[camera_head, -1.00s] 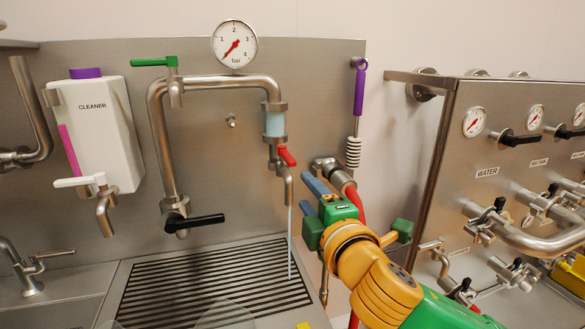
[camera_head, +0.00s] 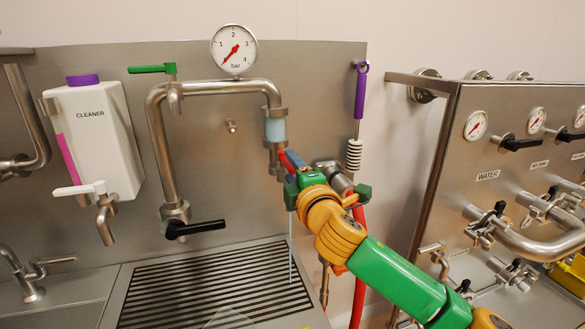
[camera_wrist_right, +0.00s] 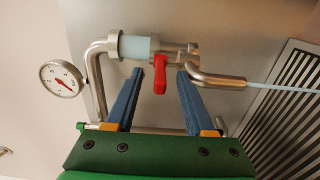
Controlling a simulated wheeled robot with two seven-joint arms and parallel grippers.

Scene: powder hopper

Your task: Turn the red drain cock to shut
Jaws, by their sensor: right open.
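The red drain cock (camera_wrist_right: 160,74) is a short red lever on the metal outlet pipe, below the light-blue sight glass (camera_head: 275,129). In the head view, the red lever (camera_head: 283,158) is mostly hidden by my right gripper (camera_head: 291,164). In the right wrist view, the two blue fingers of my right gripper (camera_wrist_right: 159,82) are open, one on each side of the red lever, with gaps visible. A thin pale-blue stream (camera_wrist_right: 285,89) runs from the spout (camera_wrist_right: 217,80). In the head view, the stream (camera_head: 290,245) falls to the drain grate. My left gripper is not in view.
A pressure gauge (camera_head: 234,49) tops the pipe. A purple-handled brush (camera_head: 360,92) hangs to the right, near a red hose (camera_head: 361,235). The slotted drain grate (camera_head: 215,285) lies below. A cleaner bottle (camera_head: 98,135) hangs on the left.

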